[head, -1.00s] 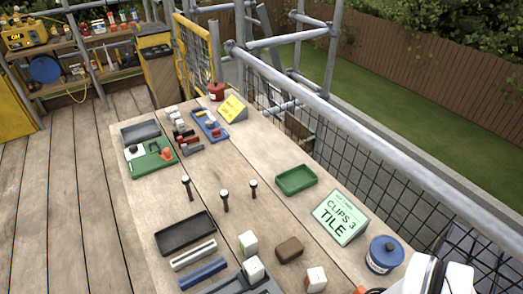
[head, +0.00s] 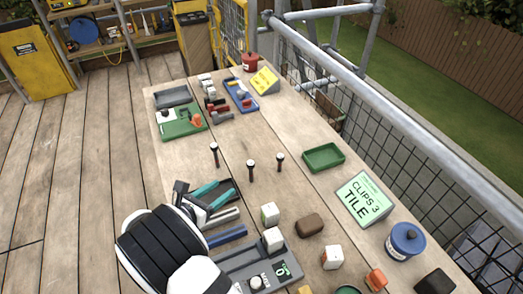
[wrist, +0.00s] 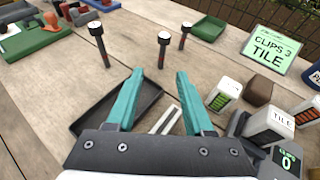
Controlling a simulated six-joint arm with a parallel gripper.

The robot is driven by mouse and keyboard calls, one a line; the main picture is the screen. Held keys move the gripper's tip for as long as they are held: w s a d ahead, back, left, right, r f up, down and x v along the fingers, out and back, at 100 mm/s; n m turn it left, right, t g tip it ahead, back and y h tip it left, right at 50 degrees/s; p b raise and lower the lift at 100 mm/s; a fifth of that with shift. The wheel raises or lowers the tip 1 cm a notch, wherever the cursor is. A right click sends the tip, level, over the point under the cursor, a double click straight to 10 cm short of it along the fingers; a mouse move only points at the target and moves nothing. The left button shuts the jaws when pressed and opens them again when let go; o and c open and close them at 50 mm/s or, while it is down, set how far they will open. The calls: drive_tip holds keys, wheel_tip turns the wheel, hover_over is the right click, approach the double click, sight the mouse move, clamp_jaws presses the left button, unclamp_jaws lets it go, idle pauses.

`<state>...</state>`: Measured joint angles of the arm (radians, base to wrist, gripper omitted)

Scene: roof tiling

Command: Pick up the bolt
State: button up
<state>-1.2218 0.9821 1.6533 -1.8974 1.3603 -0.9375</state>
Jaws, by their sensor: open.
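Three dark bolts with pale-topped round heads stand upright on the wooden table: a left one (head: 214,155), a middle one (head: 251,171) and a right one (head: 280,162). In the wrist view the left bolt (wrist: 103,48), middle bolt (wrist: 162,53) and right bolt (wrist: 184,37) stand beyond the fingertips. Which bolt the task means cannot be told. My gripper (head: 226,190) is open and empty, with teal fingers pointing toward the bolts but apart from them. In the wrist view my gripper (wrist: 159,73) spans the space over the black tray (wrist: 143,98), its fingers spread either side.
A green tray (head: 324,157) and a "CLIPS 3 TILE" sign (head: 364,199) are at the right. White blocks (head: 270,213), a brown block (head: 310,225) and a grey unit reading 0 (head: 240,262) stand near. A blue tub (head: 405,242) is at the edge. Table around the bolts is clear.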

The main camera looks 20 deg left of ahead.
sight(251, 181)
drive_tip(key=x, duration=1.5)
drive_tip(key=shift+d, duration=0.2)
clamp_jaws()
